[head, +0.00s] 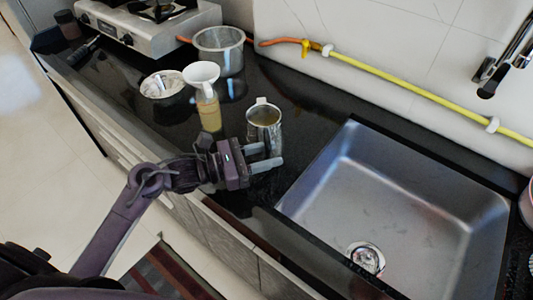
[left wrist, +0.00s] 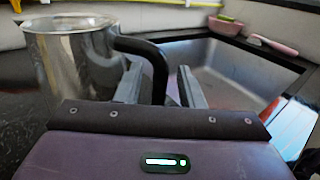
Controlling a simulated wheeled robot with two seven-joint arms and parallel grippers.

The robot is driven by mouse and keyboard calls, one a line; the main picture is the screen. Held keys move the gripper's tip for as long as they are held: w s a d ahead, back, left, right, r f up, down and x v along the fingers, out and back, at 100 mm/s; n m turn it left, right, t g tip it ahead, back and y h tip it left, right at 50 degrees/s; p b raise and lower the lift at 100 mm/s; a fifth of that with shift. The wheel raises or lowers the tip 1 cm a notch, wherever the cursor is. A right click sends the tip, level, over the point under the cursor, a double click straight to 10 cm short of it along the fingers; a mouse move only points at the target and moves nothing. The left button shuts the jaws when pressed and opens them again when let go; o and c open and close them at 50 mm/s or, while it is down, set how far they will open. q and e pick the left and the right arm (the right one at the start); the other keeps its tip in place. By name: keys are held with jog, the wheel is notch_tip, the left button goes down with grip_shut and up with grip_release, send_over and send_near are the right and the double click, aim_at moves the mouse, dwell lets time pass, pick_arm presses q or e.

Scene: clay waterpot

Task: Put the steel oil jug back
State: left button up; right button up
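The steel oil jug (head: 264,127) stands upright on the black counter, just left of the sink, with brownish contents visible inside. In the left wrist view, the shiny jug (left wrist: 72,60) fills the left side, and its black curved handle (left wrist: 152,58) comes down between my fingers. My left gripper (head: 266,156) is at the near side of the jug. Its two fingers are apart; in the left wrist view the gripper (left wrist: 160,88) has one finger on each side of the handle, with a gap visible. Whether either finger touches it is unclear. My right gripper is not in view.
A steel sink (head: 400,210) lies to the right. A stove (head: 150,25) and yellow hose (head: 420,88) are behind.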

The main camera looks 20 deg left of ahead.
pick_arm(q)
jog(key=shift+r+p, duration=0.3)
jog(key=shift+p, duration=0.05)
jog(key=b+v, duration=0.1)
jog(key=v, duration=0.6)
jog(key=b+v, duration=0.1)
jog(key=v, duration=0.2)
jog(key=shift+s+a+f+b, duration=0.2)
jog(key=shift+a+f+b, duration=0.1)
jog(key=shift+a+f, duration=0.05)
jog(key=shift+s+a, duration=0.2)
jog(key=shift+a, duration=0.1)
jog(key=shift+s+a+r, duration=0.1)
jog(key=shift+a+r, duration=0.05)
jog(key=shift+a, duration=0.05)
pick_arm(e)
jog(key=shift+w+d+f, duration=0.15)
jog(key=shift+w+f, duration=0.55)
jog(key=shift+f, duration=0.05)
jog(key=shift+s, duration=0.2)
